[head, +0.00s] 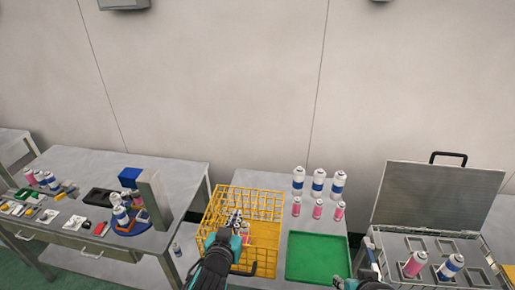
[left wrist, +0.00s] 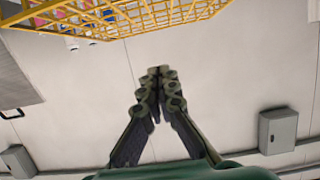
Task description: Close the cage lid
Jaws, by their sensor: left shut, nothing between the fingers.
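The yellow wire cage (head: 262,205) stands on the middle table in the head view. Its grid also fills the top of the left wrist view (left wrist: 150,18). I cannot tell the lid apart from the cage walls or its exact angle. My left gripper (head: 236,215) is over the cage in the head view, shut and empty. Its fingertips meet in the left wrist view (left wrist: 158,72), apart from the grid there. A pink can (head: 246,230) shows beside the fingers. My right gripper is at the bottom edge, mostly cut off, jaws unclear.
A green tray (head: 315,258) lies right of the cage. Several blue-banded white cans (head: 318,183) and pink cans (head: 318,209) stand behind it. An open grey case (head: 438,200) holding cans is at right. The left table (head: 80,165) carries small parts and a fixture.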

